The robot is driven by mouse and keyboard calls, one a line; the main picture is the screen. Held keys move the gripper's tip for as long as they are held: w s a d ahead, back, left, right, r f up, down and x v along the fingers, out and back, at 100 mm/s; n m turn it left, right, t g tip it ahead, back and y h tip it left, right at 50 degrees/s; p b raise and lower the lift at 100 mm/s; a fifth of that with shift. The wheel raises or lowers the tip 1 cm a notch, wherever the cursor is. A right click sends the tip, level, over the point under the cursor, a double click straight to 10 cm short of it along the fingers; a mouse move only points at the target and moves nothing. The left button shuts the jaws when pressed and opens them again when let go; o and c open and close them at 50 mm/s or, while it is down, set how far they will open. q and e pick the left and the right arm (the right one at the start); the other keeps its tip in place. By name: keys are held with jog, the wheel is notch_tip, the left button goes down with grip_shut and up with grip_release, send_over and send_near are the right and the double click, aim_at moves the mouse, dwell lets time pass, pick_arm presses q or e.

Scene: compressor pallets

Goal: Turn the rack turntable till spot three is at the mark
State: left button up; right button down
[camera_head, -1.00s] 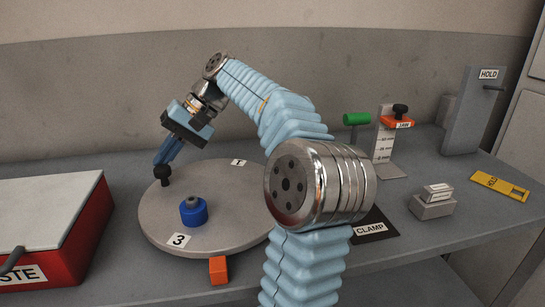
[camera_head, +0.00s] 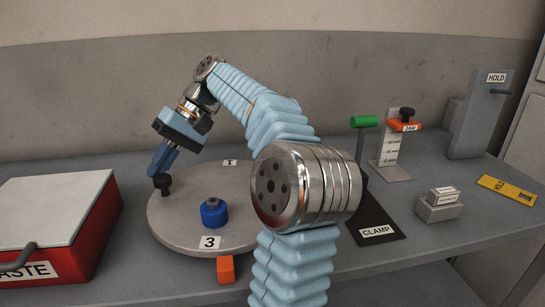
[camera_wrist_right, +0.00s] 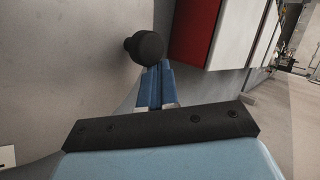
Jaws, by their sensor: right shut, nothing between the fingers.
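The grey round rack turntable (camera_head: 235,215) lies on the bench. A label 3 (camera_head: 209,242) is at its front edge, slightly left of the orange block (camera_head: 226,268) just in front of the disc. A blue knobbed piece (camera_head: 213,212) stands behind label 3. Label 1 (camera_head: 230,162) is at the back. A black knob (camera_head: 163,186) rises at the disc's left edge. My right gripper (camera_head: 156,170) is shut and empty, its fingertips at the knob. The wrist view shows the knob (camera_wrist_right: 147,46) right at the fingertips (camera_wrist_right: 155,70); contact is unclear. My left gripper is out of view.
A red box with a pale lid (camera_head: 50,210) stands close at the left. My right arm hides the disc's right side.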

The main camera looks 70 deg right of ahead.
aim_at(162, 177)
dwell(0.7)
